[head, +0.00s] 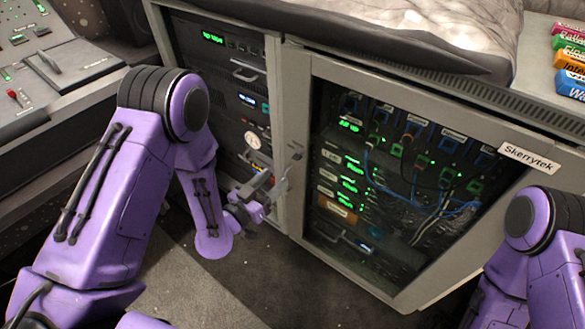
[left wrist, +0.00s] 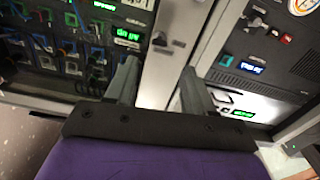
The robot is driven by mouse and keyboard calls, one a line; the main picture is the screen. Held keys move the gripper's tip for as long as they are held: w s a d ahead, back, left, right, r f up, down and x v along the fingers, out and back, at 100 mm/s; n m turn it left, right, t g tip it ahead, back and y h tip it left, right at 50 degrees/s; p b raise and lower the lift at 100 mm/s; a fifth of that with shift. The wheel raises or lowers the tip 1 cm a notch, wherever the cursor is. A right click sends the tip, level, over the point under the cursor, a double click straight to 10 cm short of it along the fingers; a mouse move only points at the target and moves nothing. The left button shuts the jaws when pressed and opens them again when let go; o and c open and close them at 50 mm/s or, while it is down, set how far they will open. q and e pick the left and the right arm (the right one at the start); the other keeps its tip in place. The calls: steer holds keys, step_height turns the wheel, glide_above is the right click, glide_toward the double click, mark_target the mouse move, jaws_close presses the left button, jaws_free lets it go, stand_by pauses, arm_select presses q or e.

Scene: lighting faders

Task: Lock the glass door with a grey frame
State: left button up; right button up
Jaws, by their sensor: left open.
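The glass door (head: 400,285) with a grey frame stands at the right of the cabinet in the head view and looks closed. A small dark lock fitting (head: 297,150) sits on the door's left upright. In the left wrist view the fitting (left wrist: 160,41) shows on the grey frame, just beyond the fingertips. My left gripper (head: 274,190) is open and empty, in front of the upright and a little below the fitting. Its two fingers (left wrist: 160,88) are apart, with the fitting in line with the gap between them. My right gripper is out of the head view.
Behind the glass are lit rack units and blue cables (head: 372,165). An open-fronted rack bay (head: 235,75) with handles stands left of the door. A fader desk (head: 60,65) is at the far left. A cloth (head: 430,20) and coloured boxes (head: 571,60) lie on the cabinet top.

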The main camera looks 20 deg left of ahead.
arm_select(q)
steer(key=p+x, duration=0.1)
steer(key=x, duration=0.9)
jaws_close()
